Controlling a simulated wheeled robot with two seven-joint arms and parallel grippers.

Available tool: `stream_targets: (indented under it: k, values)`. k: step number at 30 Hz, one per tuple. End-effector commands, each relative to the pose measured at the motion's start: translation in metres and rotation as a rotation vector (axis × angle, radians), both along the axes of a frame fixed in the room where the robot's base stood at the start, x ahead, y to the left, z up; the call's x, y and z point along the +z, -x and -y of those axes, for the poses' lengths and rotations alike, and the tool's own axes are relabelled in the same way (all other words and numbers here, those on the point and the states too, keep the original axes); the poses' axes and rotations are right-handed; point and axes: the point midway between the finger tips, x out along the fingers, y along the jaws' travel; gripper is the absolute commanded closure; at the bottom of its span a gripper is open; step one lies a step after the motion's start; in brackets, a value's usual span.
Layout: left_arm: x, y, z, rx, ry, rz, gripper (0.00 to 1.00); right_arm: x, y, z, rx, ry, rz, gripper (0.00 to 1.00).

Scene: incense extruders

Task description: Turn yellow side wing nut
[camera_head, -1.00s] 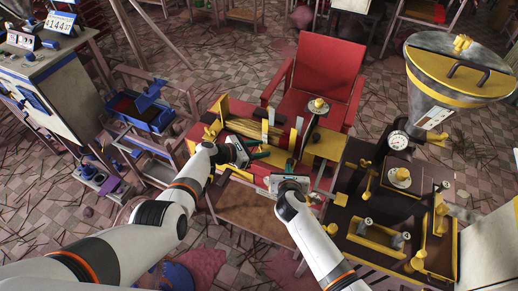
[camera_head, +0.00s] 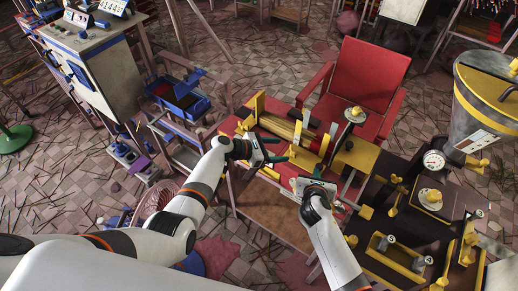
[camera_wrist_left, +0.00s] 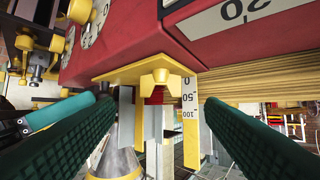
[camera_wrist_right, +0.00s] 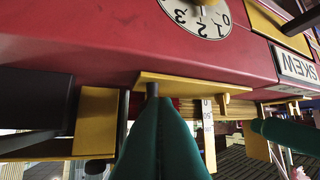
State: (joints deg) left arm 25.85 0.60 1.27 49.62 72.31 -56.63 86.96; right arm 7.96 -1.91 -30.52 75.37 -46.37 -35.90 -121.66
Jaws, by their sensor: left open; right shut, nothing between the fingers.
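The yellow wing nut (camera_wrist_left: 160,80) sits on a yellow plate (camera_wrist_left: 120,68) below the red machine body in the left wrist view. My left gripper (camera_wrist_left: 150,105) is open, its green fingers on either side of the wing nut and apart from it. In the head view, my left gripper (camera_head: 282,157) is at the front of the red and yellow extruder (camera_head: 290,132). My right gripper (camera_wrist_right: 156,105) is shut and empty, its fingertips close under the yellow plate (camera_wrist_right: 190,86) beside a dark pin. Whether they touch is unclear. The right gripper (camera_head: 314,180) is lower right in the head view.
A ruler strip (camera_wrist_left: 189,100) and tan sticks (camera_wrist_left: 245,87) lie close beside the wing nut. A red chair (camera_head: 365,85) stands behind the extruder. A dark table with yellow fittings (camera_head: 400,225) is at right. A blue bin (camera_head: 182,98) stands at left.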

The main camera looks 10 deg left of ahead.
Motion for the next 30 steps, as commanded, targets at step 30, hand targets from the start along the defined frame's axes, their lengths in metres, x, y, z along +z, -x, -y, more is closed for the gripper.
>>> stream_targets:
  k: [30]
  values:
    - [0.038,0.031,-0.042,-0.034,-0.057,-0.030,0.36,0.000,0.000,0.000,-0.001,0.000,-0.001,1.00]
